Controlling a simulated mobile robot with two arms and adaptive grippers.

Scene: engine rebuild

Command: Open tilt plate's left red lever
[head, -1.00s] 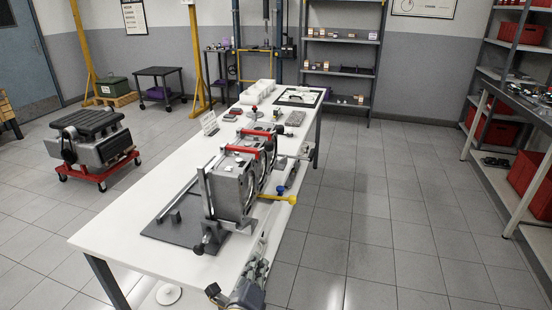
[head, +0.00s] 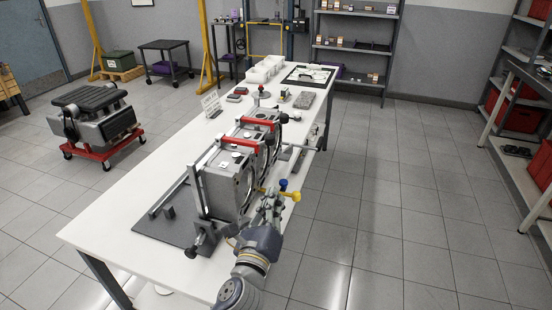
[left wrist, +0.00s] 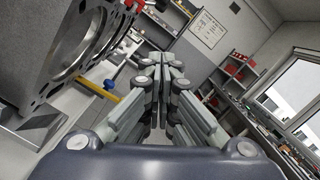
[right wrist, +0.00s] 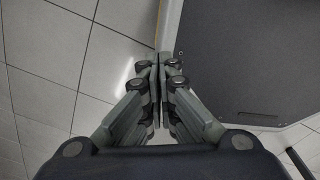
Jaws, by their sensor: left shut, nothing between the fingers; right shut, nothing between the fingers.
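The tilt plate fixture (head: 204,208) stands on the white table and carries a grey block (head: 228,178). Two red bars lie across its top, a nearer one (head: 238,154) and a farther one (head: 257,121); I cannot tell which is the left lever. My left gripper (head: 276,192) is to the right of the block, near a yellow rod (head: 291,197) with a blue knob (head: 283,184). In the left wrist view its fingers (left wrist: 165,68) are shut and empty, with the bored block (left wrist: 75,45) at upper left. My right gripper (right wrist: 159,62) is shut, empty, and outside the head view.
A dark mat (head: 150,228) lies under the fixture. White bins (head: 262,72) and small parts stand at the table's far end. A red wheeled stand (head: 103,145) is at left. Shelves (head: 352,55) stand behind. Floor right of the table (head: 390,210) is clear.

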